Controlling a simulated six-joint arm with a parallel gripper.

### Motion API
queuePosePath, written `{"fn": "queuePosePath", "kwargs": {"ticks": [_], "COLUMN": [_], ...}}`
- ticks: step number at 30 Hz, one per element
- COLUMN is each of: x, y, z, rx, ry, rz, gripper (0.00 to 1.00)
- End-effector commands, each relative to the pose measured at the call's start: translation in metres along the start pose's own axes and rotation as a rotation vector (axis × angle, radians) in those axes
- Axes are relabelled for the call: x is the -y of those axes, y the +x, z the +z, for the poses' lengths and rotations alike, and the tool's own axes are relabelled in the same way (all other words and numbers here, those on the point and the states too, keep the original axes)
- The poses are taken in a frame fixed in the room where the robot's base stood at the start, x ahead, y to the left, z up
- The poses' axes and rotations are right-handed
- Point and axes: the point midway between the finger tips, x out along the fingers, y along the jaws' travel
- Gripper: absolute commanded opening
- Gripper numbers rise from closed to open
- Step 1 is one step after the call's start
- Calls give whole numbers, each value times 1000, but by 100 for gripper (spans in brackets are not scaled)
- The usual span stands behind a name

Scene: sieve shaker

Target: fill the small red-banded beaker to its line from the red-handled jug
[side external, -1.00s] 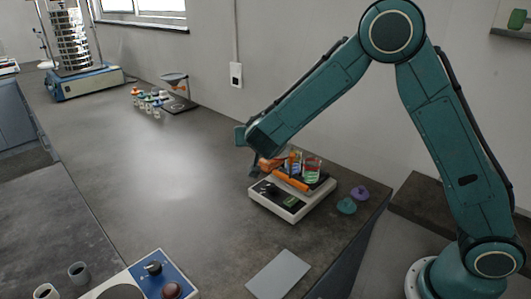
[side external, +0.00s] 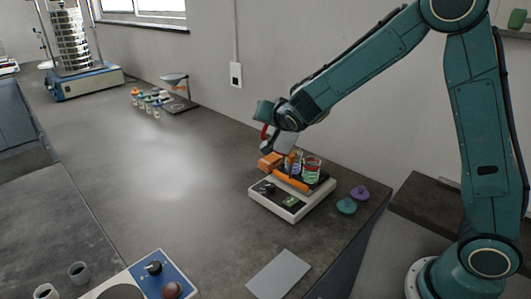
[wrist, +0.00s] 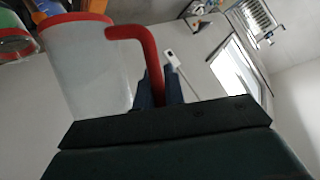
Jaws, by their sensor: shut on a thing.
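My gripper (side external: 268,134) is shut on the red handle (wrist: 150,60) of the jug. The jug (side external: 286,142) has a pale grey body and tilts in the air above the back of a white-and-black bench device. The jug's body also shows in the wrist view (wrist: 88,70), with a red rim at its top. A clear beaker (side external: 312,168) with red and green colouring stands on the device, just right of and below the jug. A smaller blue-tinted vessel (side external: 293,165) stands beside it. I cannot tell which carries the red band, nor the liquid level.
The device (side external: 290,207) has an orange bar (side external: 291,181) across it and an orange block (side external: 270,161) at its left. Teal (side external: 346,206) and purple (side external: 360,193) lids lie to its right. Several small bottles (side external: 152,102) stand farther back. The bench's middle is clear.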

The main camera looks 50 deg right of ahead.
Motion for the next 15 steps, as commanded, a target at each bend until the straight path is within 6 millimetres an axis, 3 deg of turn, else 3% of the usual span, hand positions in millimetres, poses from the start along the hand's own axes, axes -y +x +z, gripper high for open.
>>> {"fn": "queuePosePath", "kwargs": {"ticks": [15], "x": [-23], "y": [-4], "z": [-24], "rx": [47], "ry": [236], "rz": [-97], "gripper": [0]}}
